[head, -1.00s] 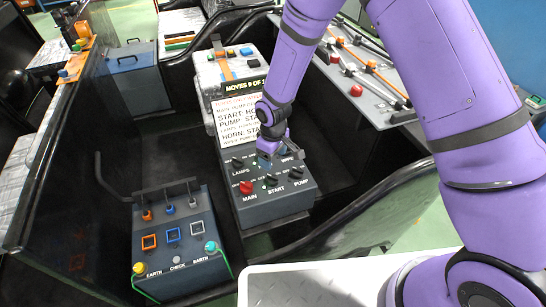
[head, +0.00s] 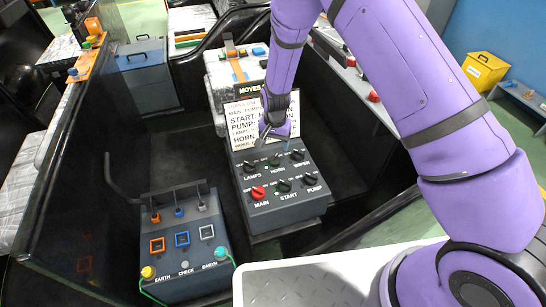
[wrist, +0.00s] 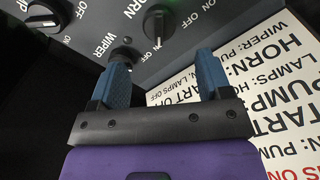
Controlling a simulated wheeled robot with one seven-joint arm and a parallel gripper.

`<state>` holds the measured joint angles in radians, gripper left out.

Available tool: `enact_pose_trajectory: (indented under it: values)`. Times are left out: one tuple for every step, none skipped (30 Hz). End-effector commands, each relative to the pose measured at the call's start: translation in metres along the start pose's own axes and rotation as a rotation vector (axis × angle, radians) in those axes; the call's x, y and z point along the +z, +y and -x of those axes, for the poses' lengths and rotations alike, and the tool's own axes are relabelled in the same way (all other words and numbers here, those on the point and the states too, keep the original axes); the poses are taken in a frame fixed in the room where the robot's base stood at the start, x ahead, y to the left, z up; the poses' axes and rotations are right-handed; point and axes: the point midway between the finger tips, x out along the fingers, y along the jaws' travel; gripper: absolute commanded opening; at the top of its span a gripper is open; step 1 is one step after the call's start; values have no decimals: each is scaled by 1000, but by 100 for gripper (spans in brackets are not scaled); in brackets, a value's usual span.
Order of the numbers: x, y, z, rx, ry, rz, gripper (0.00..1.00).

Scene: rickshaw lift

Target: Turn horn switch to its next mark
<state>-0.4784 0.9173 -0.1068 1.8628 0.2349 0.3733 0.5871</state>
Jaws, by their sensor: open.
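The horn switch (head: 274,160) is a black knob in the middle of the back row of a dark grey control box (head: 285,208). In the wrist view, the horn switch (wrist: 157,24) stands past the fingertips, with a faint green glow around it. My gripper (head: 272,136) is at the box's back edge, just behind the horn switch. In the wrist view, my gripper (wrist: 163,62) has its two blue fingers wide apart with nothing between them. The horn knob appears apart from both fingers. Its exact pointer mark is hard to read.
The lamps knob (head: 249,167) and wiper knob (head: 297,154) flank the horn switch closely. The left finger partly overlaps the wiper knob (wrist: 124,56) in the wrist view. A red main knob (head: 258,192) is in front. An instruction sheet (head: 244,118) stands behind.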

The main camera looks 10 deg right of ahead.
Motion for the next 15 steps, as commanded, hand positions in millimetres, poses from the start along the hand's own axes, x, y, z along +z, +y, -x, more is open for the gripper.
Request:
enact_pose_trajectory:
  values:
    - [0,0,-11,2,-2,0,72]
    - [0,1,-17,3,-3,0,72]
    - [0,1,-24,2,-3,0,72]
    - [0,1,-29,2,-2,0,72]
    - [0,1,-35,3,-2,1,72]
    - [0,1,-41,2,-2,1,72]
    - [0,1,-46,2,-2,1,72]
    - [0,1,-51,2,-2,1,72]
    - [0,1,-56,1,-1,1,72]
    - [0,1,-60,1,-1,2,72]
    - [0,1,-64,2,-1,2,72]
    - [0,1,-68,2,-2,2,72]
    - [0,0,-70,1,-1,3,72]
    - [0,0,-72,1,-1,3,72]
    - [0,0,-75,1,-1,3,72]
